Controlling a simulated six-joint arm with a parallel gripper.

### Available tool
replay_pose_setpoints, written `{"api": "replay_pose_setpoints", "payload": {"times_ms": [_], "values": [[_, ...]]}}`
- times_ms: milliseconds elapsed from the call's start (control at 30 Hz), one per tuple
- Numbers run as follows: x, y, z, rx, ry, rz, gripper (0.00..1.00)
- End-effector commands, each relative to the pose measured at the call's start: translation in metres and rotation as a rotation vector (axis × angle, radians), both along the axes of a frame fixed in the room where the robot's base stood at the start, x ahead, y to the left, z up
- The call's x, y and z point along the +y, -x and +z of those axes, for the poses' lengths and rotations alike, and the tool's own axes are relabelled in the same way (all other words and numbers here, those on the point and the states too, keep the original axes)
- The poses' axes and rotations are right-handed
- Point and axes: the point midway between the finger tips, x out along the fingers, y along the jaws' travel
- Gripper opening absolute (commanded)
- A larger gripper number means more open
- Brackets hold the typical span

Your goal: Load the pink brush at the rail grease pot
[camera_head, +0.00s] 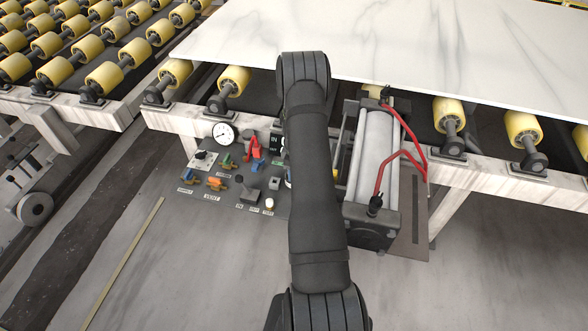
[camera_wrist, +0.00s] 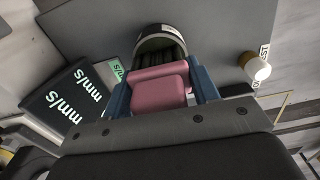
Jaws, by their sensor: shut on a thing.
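In the wrist view, my gripper (camera_wrist: 162,90) has its two blue fingers closed on the pink brush (camera_wrist: 158,97). The brush's pink body fills the space between the fingers. Just beyond it is a round pot (camera_wrist: 150,44) with a pale rim and a dark inside. Dark ridges show in the pot's mouth right above the pink body; I cannot tell whether they are bristles or part of the pot, nor whether the brush touches it. In the head view my arm hides the gripper, the brush and most of the area around them.
The head view shows a control panel (camera_head: 222,182) with a gauge (camera_head: 223,133), a cylinder with red hoses (camera_head: 378,150), yellow rollers (camera_head: 233,80) and a white slab (camera_head: 420,40).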

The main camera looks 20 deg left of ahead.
Motion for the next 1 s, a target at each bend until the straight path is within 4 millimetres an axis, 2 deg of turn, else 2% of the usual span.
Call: {"api": "replay_pose_setpoints", "payload": {"times_ms": [800, 1000], "values": [[0.000, 0.000, 0.064, 0.000, 0.000, 0.000, 0.36], [0.000, 0.000, 0.069, 0.001, 0.000, 0.000, 0.36]]}}
